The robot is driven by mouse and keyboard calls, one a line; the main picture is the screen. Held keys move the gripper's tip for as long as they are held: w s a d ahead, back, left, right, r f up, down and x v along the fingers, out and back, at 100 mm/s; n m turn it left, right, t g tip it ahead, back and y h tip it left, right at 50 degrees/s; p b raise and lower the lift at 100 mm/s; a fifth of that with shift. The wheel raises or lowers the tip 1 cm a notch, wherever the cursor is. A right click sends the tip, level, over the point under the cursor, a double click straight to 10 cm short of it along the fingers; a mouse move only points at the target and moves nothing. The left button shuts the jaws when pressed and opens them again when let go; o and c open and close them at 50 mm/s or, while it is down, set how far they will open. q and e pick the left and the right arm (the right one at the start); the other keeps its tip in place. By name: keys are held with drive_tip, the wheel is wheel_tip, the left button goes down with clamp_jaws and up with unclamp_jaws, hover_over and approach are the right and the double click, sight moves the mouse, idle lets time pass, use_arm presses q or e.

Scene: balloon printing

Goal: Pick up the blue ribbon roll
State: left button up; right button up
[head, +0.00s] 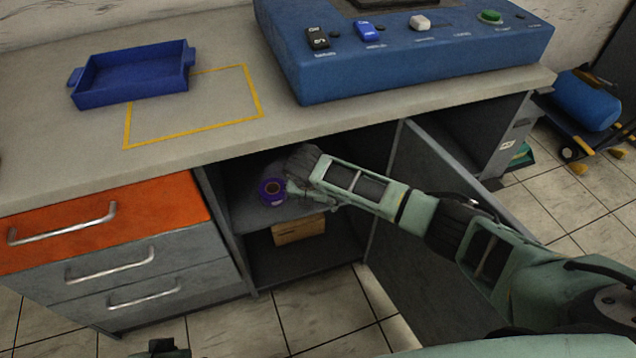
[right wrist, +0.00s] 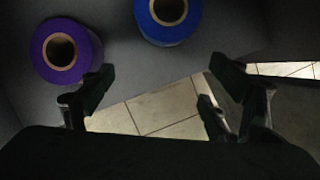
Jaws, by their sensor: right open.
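The blue ribbon roll (right wrist: 168,32) stands on the grey shelf at the top of the right wrist view, its brown core facing the camera. In the head view I cannot make it out; my right gripper covers that part of the shelf. My right gripper (right wrist: 160,72) is open and empty, its fingers spread to either side just below the blue roll, apart from it. In the head view the right gripper (head: 291,182) reaches into the open cabinet.
A purple roll (right wrist: 64,66) sits left of the blue one, near my left-hand finger; it also shows in the head view (head: 264,193). The counter edge (head: 330,135) is above my arm, and the open cabinet door (head: 425,170) is beside it. A cardboard box (head: 299,232) lies below the shelf.

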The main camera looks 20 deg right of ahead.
drive_tip(key=shift+w+d, duration=0.2)
drive_tip(key=shift+w, duration=0.25)
drive_tip(key=shift+w+d, duration=0.2)
drive_tip(key=shift+w, duration=0.25)
drive_tip(key=shift+w+d+f+b, duration=0.1)
drive_tip(key=shift+w+d+b, duration=0.15)
drive_tip(key=shift+w, duration=0.15)
drive_tip(key=shift+w+d+b, duration=0.1)
drive_tip(key=shift+w+b, duration=0.15)
drive_tip(key=shift+w, duration=0.15)
drive_tip(key=w, duration=0.1)
drive_tip(key=w+d+b, duration=0.1)
drive_tip(key=w, duration=0.1)
drive_tip(key=shift+w+d, duration=0.2)
drive_tip(key=shift+d, duration=0.1)
drive_tip(key=shift+w+d+f+b, duration=0.15)
drive_tip(key=shift+w+f+b, duration=0.1)
drive_tip(key=shift+f+b, duration=0.25)
use_arm(q)
drive_tip(key=shift+w+d+r+t, duration=0.1)
drive_tip(key=shift+w+r+t, duration=0.2)
drive_tip(key=shift+r, duration=0.2)
drive_tip(key=shift+w+d+r+t, duration=0.1)
drive_tip(key=shift+w+r+t, duration=0.15)
drive_tip(key=shift+r, duration=0.25)
use_arm(e)
drive_tip(key=shift+c, duration=0.4)
drive_tip(key=c, duration=1.2)
